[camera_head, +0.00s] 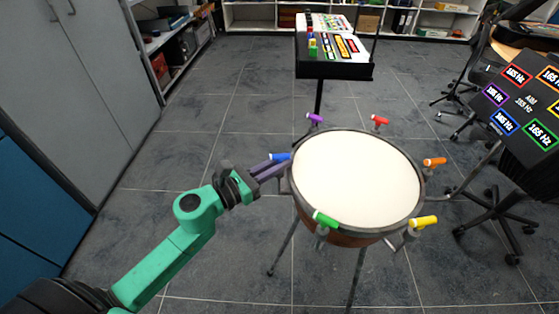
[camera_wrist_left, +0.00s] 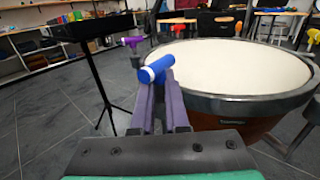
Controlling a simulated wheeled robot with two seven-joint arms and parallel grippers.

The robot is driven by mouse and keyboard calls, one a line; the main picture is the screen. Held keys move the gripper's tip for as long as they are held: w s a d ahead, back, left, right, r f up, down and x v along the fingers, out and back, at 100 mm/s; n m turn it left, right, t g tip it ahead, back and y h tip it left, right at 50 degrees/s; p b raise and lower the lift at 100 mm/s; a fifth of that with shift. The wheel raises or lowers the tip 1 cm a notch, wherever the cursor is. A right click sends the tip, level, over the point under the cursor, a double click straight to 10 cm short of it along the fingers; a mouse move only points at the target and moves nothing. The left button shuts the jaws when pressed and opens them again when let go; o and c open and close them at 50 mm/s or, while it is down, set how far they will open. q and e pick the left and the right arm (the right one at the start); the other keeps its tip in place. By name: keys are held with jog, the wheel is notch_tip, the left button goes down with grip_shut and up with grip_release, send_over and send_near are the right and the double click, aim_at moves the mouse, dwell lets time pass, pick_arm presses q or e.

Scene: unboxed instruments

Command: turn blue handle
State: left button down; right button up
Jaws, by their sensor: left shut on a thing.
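The blue handle (camera_head: 281,157) sits at the left rim of a drum (camera_head: 357,176) with a white head and brown bowl. My left gripper (camera_head: 277,165) reaches it from the left. In the left wrist view the blue handle (camera_wrist_left: 157,68), with a white end, lies at the tips of my left gripper (camera_wrist_left: 161,85), whose purple fingers are shut on it. The handle lies tilted there, and the fingers hide its lower part. My right gripper is in neither view.
Around the rim are purple (camera_head: 314,118), red (camera_head: 379,120), orange (camera_head: 434,162), yellow (camera_head: 423,222) and green (camera_head: 325,219) handles. A black music stand (camera_head: 334,70) stands behind the drum. A board with coloured frequency labels (camera_head: 520,105) is at right. The floor at left is clear.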

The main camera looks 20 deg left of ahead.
pick_arm(q)
jog(key=shift+y, duration=0.3)
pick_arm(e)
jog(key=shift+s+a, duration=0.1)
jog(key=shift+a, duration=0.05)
pick_arm(q)
jog(key=shift+n, duration=0.3)
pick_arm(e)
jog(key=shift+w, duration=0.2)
pick_arm(q)
jog(key=c, duration=0.9)
grip_release()
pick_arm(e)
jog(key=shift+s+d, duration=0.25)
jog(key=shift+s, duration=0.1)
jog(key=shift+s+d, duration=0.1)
